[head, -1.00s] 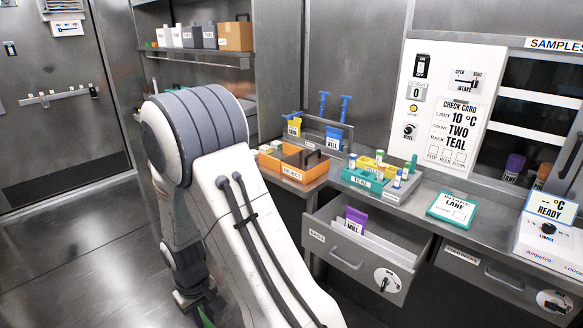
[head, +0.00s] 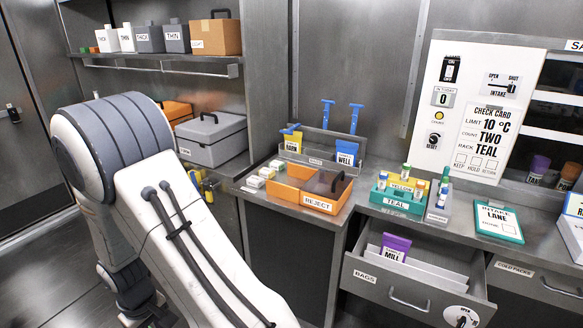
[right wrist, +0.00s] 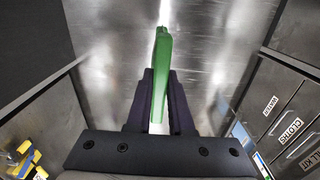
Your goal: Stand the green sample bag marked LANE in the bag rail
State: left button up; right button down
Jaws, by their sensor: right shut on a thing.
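My right gripper (right wrist: 159,76) is shut on a thin green bag (right wrist: 161,48), seen nearly edge-on in the right wrist view. Its marking is not readable from this side. The grey bag rail (head: 350,146) stands on the counter at the back, far from the gripper. A yellow bag (head: 292,142) and a blue bag marked WELL (head: 347,152) are in it, with two upright blue pieces (head: 327,114) above. My left gripper is not in view.
An orange REJECT tray (head: 318,205) sits in front of the rail. Right of it are a teal rack (head: 396,207) and a LANE card (head: 498,222). The BAGS drawer (head: 385,285) stands open below, holding a purple MILL bag (head: 394,247). Grey case (head: 211,139) at left.

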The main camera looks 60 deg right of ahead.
aim_at(317, 163)
jog(key=i, duration=2)
jog(key=z, duration=2.3)
